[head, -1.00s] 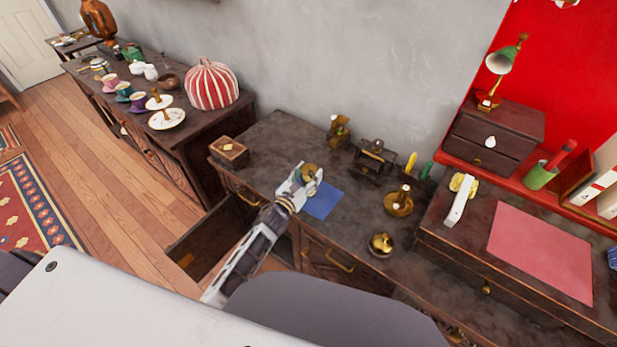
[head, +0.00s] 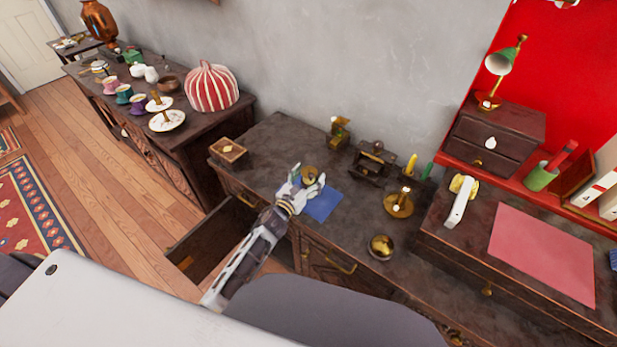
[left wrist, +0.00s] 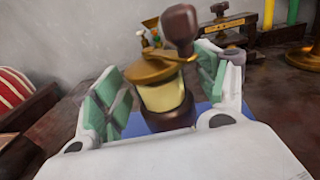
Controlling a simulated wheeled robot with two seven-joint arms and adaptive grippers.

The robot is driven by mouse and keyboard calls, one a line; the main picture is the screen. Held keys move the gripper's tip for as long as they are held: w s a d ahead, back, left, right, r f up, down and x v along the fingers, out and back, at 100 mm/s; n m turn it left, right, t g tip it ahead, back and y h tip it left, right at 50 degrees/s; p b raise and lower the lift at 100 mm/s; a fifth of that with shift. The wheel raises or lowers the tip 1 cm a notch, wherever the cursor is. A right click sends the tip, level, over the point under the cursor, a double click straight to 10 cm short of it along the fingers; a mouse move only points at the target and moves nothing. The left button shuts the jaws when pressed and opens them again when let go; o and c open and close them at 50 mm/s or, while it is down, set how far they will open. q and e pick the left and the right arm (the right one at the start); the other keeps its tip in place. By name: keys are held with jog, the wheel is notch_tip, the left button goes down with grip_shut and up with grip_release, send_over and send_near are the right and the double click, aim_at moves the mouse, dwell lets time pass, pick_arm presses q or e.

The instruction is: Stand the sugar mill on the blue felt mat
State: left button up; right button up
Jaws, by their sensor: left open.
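The sugar mill (left wrist: 165,95) has a cream body, a brass top, a dark crank knob and a dark base. It stands upright in the left wrist view, with blue felt mat (left wrist: 136,124) showing on both sides of its base. In the head view only the mill's brass top (head: 310,172) shows clearly, by the far left part of the blue mat (head: 323,205); its base is hidden by my gripper. My left gripper (head: 308,184) is open, its green-padded fingers either side of the mill with gaps. My right gripper is not in view.
A small wooden box (head: 229,151) stands left on the dark cabinet top (head: 265,150). Below it a drawer (head: 205,240) is pulled open. A dark mill-like device (head: 373,162), a brass candle holder (head: 399,203) and a brass bowl (head: 381,247) stand to the right.

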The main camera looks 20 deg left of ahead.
pick_arm(q)
jog(key=shift+r, duration=0.1)
jog(key=shift+s+a, duration=0.15)
jog(key=shift+s, duration=0.5)
jog(key=v, duration=1)
jog(key=shift+s+b, duration=0.3)
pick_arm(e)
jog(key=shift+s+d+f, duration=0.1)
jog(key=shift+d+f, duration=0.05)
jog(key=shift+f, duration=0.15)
pick_arm(q)
jog(key=shift+a, duration=0.1)
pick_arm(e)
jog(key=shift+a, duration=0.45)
